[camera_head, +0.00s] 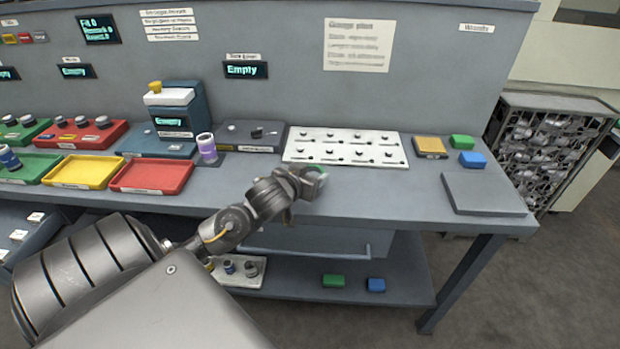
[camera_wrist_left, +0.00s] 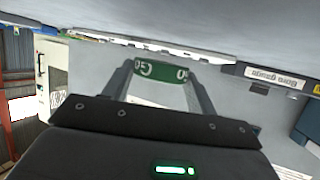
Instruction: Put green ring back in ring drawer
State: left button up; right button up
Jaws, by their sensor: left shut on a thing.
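The green ring (camera_wrist_left: 160,73) is between the two fingers of my left gripper (camera_wrist_left: 158,80) in the left wrist view, with white marks on its face. In the head view my left gripper (camera_head: 312,181) is above the front part of the bench, in front of the white gauge board, and only a little green of the ring (camera_head: 318,170) shows. A grey drawer (camera_head: 310,240) with a bar handle is under the bench front, partly behind my left arm. I cannot tell whether it is the ring drawer or what is in it. My right gripper is out of view.
The white gauge board (camera_head: 345,148) lies behind the gripper. Red (camera_head: 152,177) and yellow (camera_head: 83,172) trays and a purple-white cylinder (camera_head: 207,148) stand to the left. A grey plate (camera_head: 484,193) lies at right. The bench between gripper and plate is clear.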

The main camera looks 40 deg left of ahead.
pick_arm(q)
jog(key=shift+f+b, duration=0.45)
jog(key=shift+f, duration=1.15)
jog(key=shift+f, duration=0.2)
jog(key=o, duration=1.1)
jog(key=shift+f, duration=0.1)
jog(key=shift+a, duration=0.1)
